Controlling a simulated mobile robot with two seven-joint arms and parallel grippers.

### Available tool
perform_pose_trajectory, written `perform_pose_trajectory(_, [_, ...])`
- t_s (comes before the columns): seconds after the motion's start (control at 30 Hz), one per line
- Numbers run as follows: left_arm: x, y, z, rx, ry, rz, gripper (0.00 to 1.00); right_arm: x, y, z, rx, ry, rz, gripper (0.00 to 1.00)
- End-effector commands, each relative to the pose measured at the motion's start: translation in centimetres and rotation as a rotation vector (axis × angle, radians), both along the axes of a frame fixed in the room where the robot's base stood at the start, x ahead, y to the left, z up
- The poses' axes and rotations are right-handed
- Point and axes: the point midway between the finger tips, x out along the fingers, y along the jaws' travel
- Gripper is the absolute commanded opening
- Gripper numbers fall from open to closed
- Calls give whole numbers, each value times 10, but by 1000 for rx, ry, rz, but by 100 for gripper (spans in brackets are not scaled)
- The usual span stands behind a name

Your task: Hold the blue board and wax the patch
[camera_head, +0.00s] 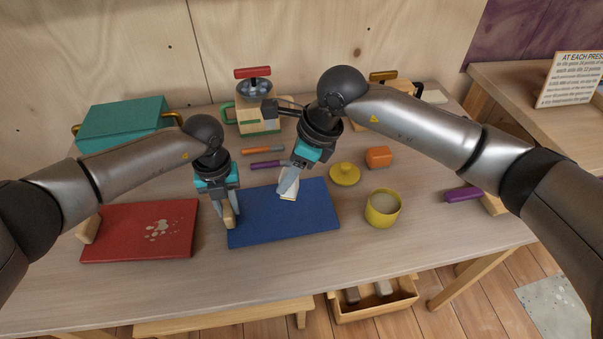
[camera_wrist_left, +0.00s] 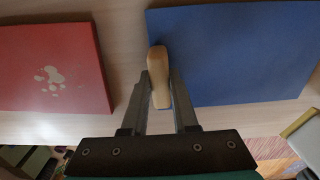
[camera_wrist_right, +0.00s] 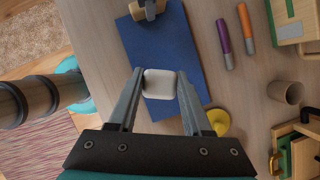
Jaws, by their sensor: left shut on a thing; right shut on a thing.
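The blue board (camera_head: 310,225) lies flat on the table, and no pale patch shows on its visible surface. My left gripper (camera_head: 229,218) is shut on the wooden handle at the board's left edge; the handle (camera_wrist_left: 158,75) shows between the fingers in the left wrist view. My right gripper (camera_head: 289,188) is shut on a white block (camera_wrist_right: 159,84), which looks like the wax. The block is at or just above the board's upper middle; I cannot tell whether it touches. The right gripper hides part of the board.
A red board (camera_head: 125,235) with pale spots lies left of the blue one. Purple and orange sticks (camera_head: 262,151) lie behind. A teal box (camera_head: 125,122) stands at back left.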

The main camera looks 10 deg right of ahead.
Motion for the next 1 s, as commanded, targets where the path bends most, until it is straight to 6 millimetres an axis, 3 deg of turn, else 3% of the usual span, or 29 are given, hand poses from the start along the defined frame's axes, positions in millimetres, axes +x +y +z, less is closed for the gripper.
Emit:
perform_pose_trajectory(0.2, [0,0,0,0,0,0,0,12,13,-6,1,0,-246,5])
perform_pose_trajectory(0.4, [0,0,0,0,0,0,0,18,18,-8,0,1,-368,5])
perform_pose_trajectory(0.67, [0,0,0,0,0,0,0,18,18,-18,-1,4,-395,5])
perform_pose_trajectory(1.0, [0,0,0,0,0,0,0,18,18,-47,-1,6,-392,5])
